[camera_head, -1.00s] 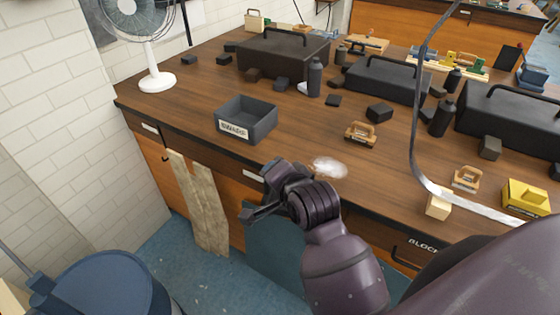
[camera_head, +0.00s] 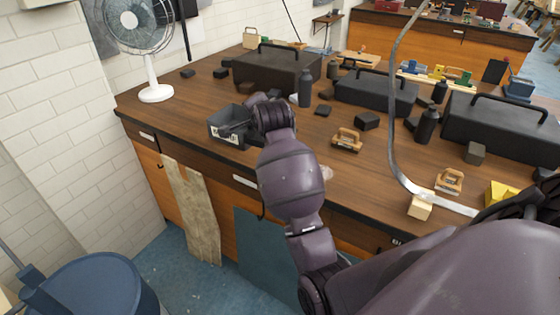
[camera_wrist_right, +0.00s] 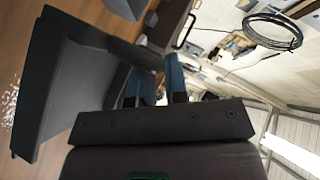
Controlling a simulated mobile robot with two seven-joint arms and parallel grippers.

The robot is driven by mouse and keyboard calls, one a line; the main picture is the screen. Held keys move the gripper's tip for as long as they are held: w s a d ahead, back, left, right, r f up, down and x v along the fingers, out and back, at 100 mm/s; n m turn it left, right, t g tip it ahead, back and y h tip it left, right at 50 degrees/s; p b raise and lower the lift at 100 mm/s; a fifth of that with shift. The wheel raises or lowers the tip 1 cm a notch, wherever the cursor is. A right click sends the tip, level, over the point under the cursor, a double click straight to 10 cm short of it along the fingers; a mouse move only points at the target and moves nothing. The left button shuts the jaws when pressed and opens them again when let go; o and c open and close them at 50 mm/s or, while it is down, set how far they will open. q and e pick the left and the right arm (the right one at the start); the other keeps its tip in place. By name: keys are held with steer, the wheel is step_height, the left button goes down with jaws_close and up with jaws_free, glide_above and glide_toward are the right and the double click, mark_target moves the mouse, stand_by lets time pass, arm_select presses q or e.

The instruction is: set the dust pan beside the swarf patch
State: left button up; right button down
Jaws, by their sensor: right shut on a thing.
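In the right wrist view the pan's grey walls (camera_wrist_right: 75,95) fill the left side, next to the blue fingers of my right gripper (camera_wrist_right: 160,83). My left gripper is not in view.
A white fan (camera_head: 155,94) stands left of the pan. A black toolbox (camera_head: 275,68) and black bottle (camera_head: 305,90) are behind it. A curved metal strip (camera_head: 397,150) rises on the right.

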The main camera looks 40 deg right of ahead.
steer(key=w+d+r+m+h, duration=0.2)
steer(key=w+d+r, duration=0.3)
steer(key=d+r, duration=0.15)
steer(key=shift+g, duration=0.4)
steer(key=shift+w+d+f+b, duration=0.1)
steer(key=shift+f+b, duration=0.55)
steer(key=shift+f, duration=4.45)
steer(key=shift+w+d+f+b, duration=0.1)
steer(key=shift+f+b, duration=0.5)
steer(key=shift+f, duration=4.45)
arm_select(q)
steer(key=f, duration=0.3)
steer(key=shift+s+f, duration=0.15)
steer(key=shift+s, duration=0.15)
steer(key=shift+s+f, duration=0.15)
arm_select(e)
steer(key=c, duration=1.2)
jaws_free()
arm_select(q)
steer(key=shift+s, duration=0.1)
arm_select(e)
steer(key=shift+o, duration=0.4)
steer(key=shift+r, duration=0.1)
